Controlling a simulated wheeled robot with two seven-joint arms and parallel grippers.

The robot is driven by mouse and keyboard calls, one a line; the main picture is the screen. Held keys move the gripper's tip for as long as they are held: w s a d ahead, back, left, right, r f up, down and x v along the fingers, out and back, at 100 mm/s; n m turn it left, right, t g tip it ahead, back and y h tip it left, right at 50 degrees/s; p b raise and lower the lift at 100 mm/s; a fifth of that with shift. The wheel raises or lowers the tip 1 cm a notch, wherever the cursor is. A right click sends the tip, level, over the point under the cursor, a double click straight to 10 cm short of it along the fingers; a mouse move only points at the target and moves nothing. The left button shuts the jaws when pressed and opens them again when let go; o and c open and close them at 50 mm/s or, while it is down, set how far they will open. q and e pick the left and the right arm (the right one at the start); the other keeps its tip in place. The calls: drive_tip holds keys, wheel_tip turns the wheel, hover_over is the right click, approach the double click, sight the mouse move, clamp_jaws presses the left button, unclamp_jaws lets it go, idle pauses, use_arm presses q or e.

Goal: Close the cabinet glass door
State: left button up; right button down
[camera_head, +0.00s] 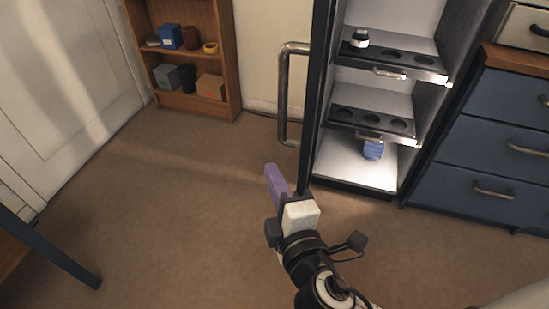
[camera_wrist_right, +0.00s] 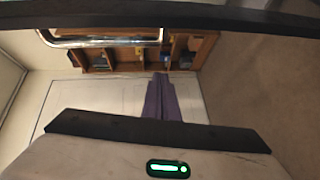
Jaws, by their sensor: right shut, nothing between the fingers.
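The cabinet (camera_head: 413,150) stands open at the right of the head view, its lit shelves exposed. Its door (camera_head: 321,80) shows nearly edge-on as a dark frame along the cabinet's left side, with a metal bar handle (camera_head: 283,98) on its left. The door's dark frame (camera_wrist_right: 230,17) and the handle (camera_wrist_right: 100,38) cross the top of the right wrist view. My right gripper (camera_head: 272,172) has purple fingers, shut and empty, just left of the door's lower end. The fingers also show in the right wrist view (camera_wrist_right: 161,95). I cannot tell whether the gripper touches the door. My left gripper is out of view.
Pull-out shelves (camera_head: 385,62) in the cabinet hold a small lens part (camera_head: 360,38); a blue item (camera_head: 373,150) sits at the bottom. Blue drawers (camera_head: 480,150) stand at right. A wooden bookshelf (camera_head: 236,60) is behind. The carpet (camera_head: 170,190) at left is clear.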

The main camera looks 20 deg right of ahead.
drive_tip(key=w+d+r+n+t, duration=0.1)
drive_tip(key=w+d+r, duration=0.1)
drive_tip(key=w, duration=0.6)
drive_tip(key=shift+w+d+b, duration=0.35)
drive_tip(key=shift+b, duration=0.1)
drive_tip(key=shift+r+n, duration=0.1)
drive_tip(key=shift+n, duration=0.2)
